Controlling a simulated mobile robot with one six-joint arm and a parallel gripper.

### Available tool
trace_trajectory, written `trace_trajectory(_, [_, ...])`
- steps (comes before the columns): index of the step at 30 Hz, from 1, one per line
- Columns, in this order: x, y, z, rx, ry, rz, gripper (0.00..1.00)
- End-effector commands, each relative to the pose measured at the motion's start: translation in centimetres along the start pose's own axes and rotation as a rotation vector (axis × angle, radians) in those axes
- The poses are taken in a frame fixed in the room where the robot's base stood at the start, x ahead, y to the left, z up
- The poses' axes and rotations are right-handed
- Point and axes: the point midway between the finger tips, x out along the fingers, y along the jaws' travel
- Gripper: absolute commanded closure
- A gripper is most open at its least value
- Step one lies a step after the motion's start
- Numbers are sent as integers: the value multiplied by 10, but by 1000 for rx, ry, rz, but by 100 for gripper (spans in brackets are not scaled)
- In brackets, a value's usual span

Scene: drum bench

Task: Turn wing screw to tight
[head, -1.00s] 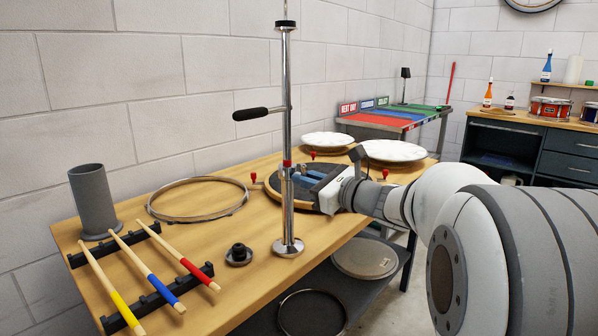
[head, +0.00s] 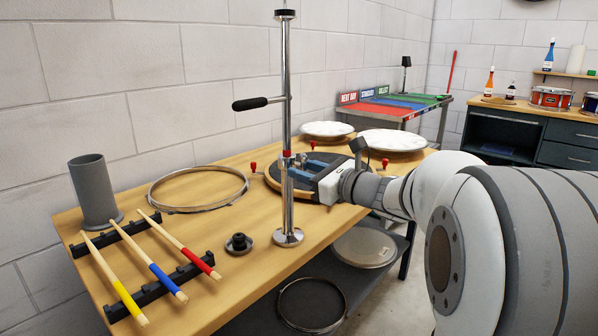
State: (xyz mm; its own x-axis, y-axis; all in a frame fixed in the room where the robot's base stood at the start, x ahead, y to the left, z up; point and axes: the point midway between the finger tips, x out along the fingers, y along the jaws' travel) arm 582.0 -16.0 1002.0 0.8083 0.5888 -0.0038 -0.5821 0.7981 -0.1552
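A chrome stand (head: 288,95) rises from the bench on a round base, with a black-gripped side handle (head: 250,104). A small red part (head: 287,154) shows on its post; I cannot tell whether this is the wing screw. My gripper (head: 303,168), with blue fingers, reaches in from the right, low over the round dark drum piece with a wooden rim (head: 277,187). The post hides part of the fingertips, so their gap and any contact are unclear. Red-topped knobs stand around the round piece, at its left (head: 253,167) and right (head: 385,163).
A metal hoop (head: 198,207), grey cup (head: 92,192), several coloured drumsticks on black racks (head: 148,294) and a small black knob (head: 238,243) occupy the bench's left. White drumheads (head: 393,141) lie behind my gripper. Bare wood (head: 225,270) shows near the front edge.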

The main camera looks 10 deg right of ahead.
Motion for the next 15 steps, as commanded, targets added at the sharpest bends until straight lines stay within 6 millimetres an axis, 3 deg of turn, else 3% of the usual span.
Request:
trace_trajectory(8, [-4, -1, 2, -2, -3, -2, 68])
trace_trajectory(15, [-42, -2, 3, -1, -1, -6, 68])
